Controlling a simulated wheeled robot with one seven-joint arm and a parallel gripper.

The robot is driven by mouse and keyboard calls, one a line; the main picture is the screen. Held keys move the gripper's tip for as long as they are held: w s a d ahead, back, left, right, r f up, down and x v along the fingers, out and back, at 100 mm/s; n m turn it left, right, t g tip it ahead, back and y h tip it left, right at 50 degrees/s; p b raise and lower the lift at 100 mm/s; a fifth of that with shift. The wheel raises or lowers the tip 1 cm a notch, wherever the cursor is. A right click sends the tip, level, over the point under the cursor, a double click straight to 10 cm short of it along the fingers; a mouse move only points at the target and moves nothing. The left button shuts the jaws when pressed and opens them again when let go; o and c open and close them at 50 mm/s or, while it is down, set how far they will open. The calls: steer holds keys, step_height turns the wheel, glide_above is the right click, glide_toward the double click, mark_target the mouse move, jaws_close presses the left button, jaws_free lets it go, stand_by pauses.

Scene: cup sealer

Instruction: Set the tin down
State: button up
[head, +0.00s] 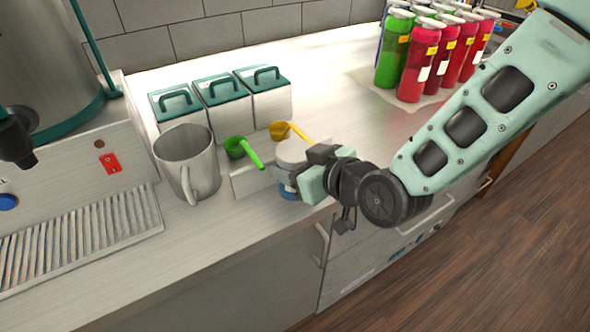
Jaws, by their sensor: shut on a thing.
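The tin (291,153) is a small round container with a pale top and a blue band low on its side. It is near the front edge of the counter, just right of the spoon holder. My gripper (303,181) is at the tin from the right and is shut on it. The gripper hides much of the tin's right side. I cannot tell whether the tin's base touches the counter.
Colored bottles (413,70) stand at the back right. The counter (335,95) is clear between boxes and bottles.

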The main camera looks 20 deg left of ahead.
steer(key=shift+f, duration=1.25)
steer(key=shift+f, duration=0.2)
steer(key=o, duration=1.1)
steer(key=shift+r, duration=0.15)
steer(key=shift+p+v, duration=0.9)
steer(key=shift+v, duration=5.15)
